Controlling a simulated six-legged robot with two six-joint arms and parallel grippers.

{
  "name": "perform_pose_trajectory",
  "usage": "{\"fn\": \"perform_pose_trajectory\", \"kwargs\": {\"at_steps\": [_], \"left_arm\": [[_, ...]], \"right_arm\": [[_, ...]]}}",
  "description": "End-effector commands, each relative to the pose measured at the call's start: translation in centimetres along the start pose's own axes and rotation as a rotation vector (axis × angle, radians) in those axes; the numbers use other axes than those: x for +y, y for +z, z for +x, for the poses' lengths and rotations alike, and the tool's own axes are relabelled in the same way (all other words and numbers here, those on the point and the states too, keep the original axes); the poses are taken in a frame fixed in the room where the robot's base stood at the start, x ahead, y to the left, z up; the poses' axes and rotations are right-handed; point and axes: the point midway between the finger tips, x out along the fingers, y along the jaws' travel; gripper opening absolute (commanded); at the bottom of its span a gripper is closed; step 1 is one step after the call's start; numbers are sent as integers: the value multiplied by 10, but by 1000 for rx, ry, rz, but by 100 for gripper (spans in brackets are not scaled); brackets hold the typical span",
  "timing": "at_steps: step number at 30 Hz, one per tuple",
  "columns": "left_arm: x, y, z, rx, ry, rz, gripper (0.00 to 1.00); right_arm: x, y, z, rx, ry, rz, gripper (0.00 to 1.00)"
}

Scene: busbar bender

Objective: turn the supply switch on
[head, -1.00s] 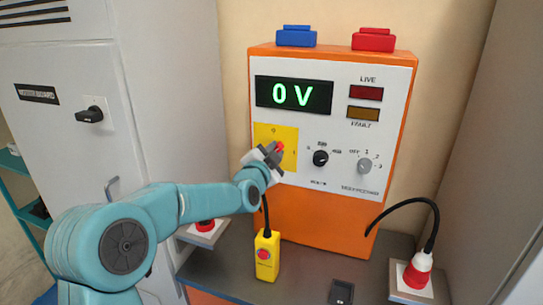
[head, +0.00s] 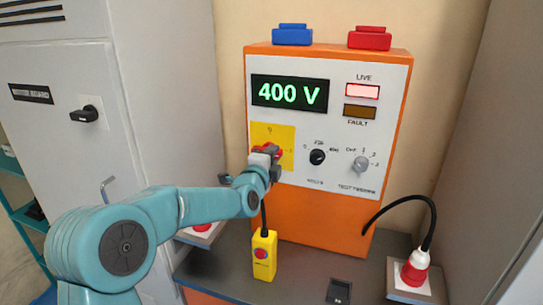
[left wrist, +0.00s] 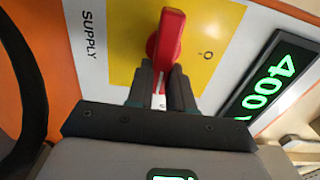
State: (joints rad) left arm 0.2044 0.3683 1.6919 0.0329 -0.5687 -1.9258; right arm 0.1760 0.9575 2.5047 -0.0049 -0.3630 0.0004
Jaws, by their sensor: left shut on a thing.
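The red supply switch (head: 268,149) sits on a yellow plate (head: 286,134) on the front of the orange test cabinet (head: 310,222). In the left wrist view the red handle (left wrist: 168,38) stands between my fingers, beside the word SUPPLY. My left gripper (head: 267,162) is shut on the handle; it also shows in the left wrist view (left wrist: 163,85). The display (head: 290,93) reads 400 V. The LIVE lamp (head: 362,91) is lit bright; the FAULT lamp (head: 360,112) is dark. My right gripper is not in view.
A black knob (head: 317,157) and a grey selector (head: 361,164) are right of the switch. A yellow box with a red button (head: 264,256) stands on the bench below. A red plug (head: 415,270) with a black cable stands at right. A grey cabinet (head: 60,140) is at left.

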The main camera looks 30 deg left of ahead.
Motion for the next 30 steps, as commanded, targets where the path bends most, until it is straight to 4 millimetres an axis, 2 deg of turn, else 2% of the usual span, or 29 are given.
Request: {"fn": "perform_pose_trajectory", "kwargs": {"at_steps": [17, 18, 20, 30], "left_arm": [[-4, 0, 0, -1, -11, 35, 0], [-4, 0, 0, -1, -11, 35, 28], [-4, 0, 0, -1, -10, 34, 47], [-1, 0, -3, -1, -4, 31, 47]], "right_arm": [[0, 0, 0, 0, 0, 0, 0], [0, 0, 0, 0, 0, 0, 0], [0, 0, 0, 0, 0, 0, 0], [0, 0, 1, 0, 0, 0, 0]]}}
